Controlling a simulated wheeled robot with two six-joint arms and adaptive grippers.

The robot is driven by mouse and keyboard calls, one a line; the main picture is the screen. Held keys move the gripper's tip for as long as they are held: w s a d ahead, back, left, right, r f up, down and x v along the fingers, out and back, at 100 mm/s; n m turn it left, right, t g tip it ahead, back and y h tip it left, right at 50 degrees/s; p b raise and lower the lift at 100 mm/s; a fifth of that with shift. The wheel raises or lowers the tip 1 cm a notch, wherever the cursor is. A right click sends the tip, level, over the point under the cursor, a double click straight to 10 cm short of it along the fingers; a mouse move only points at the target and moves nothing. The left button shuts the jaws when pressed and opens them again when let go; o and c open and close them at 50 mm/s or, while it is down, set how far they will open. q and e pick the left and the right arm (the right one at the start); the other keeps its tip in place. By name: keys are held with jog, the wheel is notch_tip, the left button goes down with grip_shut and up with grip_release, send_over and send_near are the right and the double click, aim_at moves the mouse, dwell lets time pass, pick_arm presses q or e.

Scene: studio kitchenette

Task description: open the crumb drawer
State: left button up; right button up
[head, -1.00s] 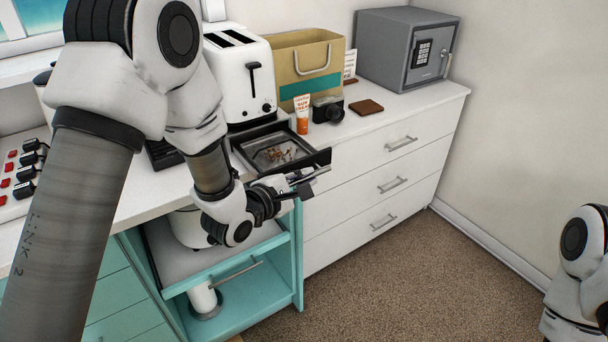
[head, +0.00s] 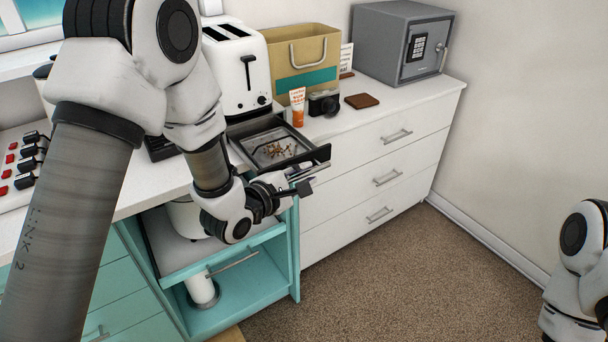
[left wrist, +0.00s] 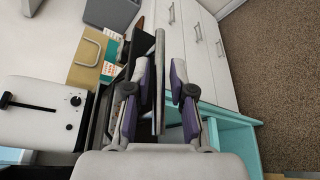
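The crumb drawer (head: 309,159) is a black tray with a pale inner floor and brown crumbs (head: 276,150). It stands pulled out from under the white toaster (head: 236,70) and reaches past the counter's front edge. My left gripper (head: 304,180) is at the drawer's front. In the left wrist view, a grey handle bar (left wrist: 159,80) runs between its two separated fingers (left wrist: 160,108), with a visible gap on the right side. The fingers look open around the bar. Part of my right arm shows at the lower right; its gripper is out of view.
A sunscreen tube (head: 298,107), camera (head: 324,102), brown wallet-like item (head: 362,101), paper bag (head: 303,58) and grey safe (head: 400,45) stand on the counter right of the toaster. White drawers (head: 375,179) and an open teal shelf unit (head: 240,296) are below. The carpet in front is clear.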

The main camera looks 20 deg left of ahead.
pick_arm(q)
jog(key=v, duration=0.7)
jog(key=shift+r, duration=0.1)
jog(key=shift+s+a, duration=0.1)
